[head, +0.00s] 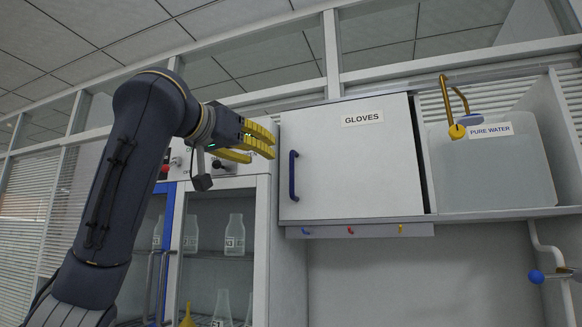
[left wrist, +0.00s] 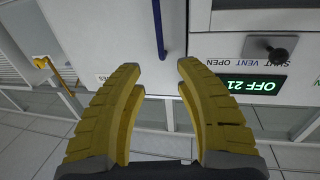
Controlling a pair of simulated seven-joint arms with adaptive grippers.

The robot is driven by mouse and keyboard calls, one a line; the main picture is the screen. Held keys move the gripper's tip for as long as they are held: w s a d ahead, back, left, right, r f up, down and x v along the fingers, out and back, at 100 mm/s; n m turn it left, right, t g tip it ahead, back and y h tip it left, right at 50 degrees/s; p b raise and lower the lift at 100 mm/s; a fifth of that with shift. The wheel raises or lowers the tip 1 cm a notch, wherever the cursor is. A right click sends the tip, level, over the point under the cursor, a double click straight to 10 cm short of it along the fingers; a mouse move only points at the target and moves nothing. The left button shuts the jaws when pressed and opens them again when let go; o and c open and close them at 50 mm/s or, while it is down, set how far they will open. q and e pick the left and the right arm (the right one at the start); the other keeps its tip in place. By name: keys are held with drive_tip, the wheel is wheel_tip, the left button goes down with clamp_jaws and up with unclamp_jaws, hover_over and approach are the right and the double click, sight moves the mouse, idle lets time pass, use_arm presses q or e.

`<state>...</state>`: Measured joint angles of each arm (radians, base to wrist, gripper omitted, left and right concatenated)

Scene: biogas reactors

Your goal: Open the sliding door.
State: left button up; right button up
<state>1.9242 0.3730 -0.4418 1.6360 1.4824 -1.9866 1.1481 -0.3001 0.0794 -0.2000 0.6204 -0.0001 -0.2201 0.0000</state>
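A white door labelled GLOVES (head: 360,165) fronts a wall cabinet; a dark narrow gap shows along its right edge. Its blue vertical bar handle (head: 293,176) is near its left edge. The handle also shows in the left wrist view (left wrist: 160,30), beyond the fingertips and roughly in line with the gap between them. My left gripper (head: 262,150) is open and empty, with yellow fingers apart, above and left of the handle and not visibly touching it. The left wrist view also shows its fingers (left wrist: 160,68). My right gripper is out of view.
A glass-fronted cabinet (head: 262,240) with flasks stands below left, with a control panel (left wrist: 268,65) above it. A PURE WATER tank (head: 495,170) with a yellow tap stands right of the door. A rail with small coloured hooks (head: 360,231) runs beneath the door.

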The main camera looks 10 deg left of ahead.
use_arm(q)
hover_over(292, 195)
drive_tip(key=shift+w, duration=0.35)
idle(0.5)
clamp_jaws()
